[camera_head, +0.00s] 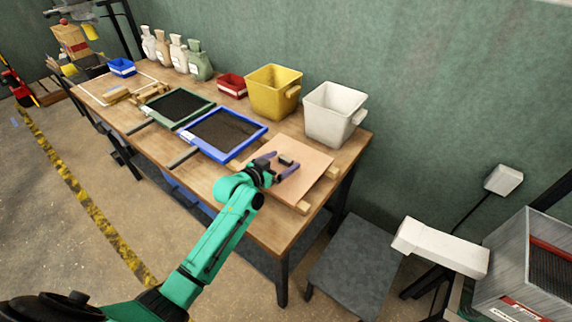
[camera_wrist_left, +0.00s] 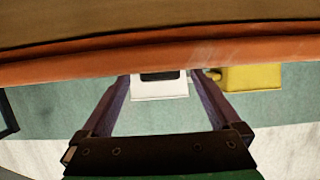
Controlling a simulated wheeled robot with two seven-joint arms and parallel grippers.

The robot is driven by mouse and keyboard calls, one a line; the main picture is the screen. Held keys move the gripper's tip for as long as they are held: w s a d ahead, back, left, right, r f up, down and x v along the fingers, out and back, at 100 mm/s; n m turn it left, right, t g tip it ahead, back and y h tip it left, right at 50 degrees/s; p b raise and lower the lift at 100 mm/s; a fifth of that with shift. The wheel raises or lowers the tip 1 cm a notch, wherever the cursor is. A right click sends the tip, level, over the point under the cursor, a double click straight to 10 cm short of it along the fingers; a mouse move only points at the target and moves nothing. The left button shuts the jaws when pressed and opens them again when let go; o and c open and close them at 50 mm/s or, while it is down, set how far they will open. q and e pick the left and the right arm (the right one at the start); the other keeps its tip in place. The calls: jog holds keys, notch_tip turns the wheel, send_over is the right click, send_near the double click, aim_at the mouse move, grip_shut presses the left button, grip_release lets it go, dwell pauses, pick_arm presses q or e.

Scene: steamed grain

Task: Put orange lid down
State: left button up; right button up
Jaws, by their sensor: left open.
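The orange lid (camera_head: 312,165) is a flat, square, peach-orange panel lying on the right end of the wooden table. Its edge (camera_wrist_left: 160,50) also spans the top of the left wrist view. A small dark handle (camera_head: 286,160) stands near the middle of the lid. My left gripper (camera_head: 284,163) is open just above the lid, with its purple fingers on either side of the handle. My right gripper is not in view.
Wooden supports (camera_head: 302,208) show at the lid's edges. The blue-framed tray (camera_head: 262,138) of dark grain lies left of it, with a green-framed tray (camera_head: 210,106) beyond. A white bin (camera_head: 328,117), yellow bin (camera_head: 272,95) and red box (camera_head: 232,83) stand behind.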

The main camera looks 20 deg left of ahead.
pick_arm(q)
jog(key=shift+s+r, duration=0.1)
jog(key=shift+s, duration=0.05)
jog(key=c, duration=0.7)
grip_shut()
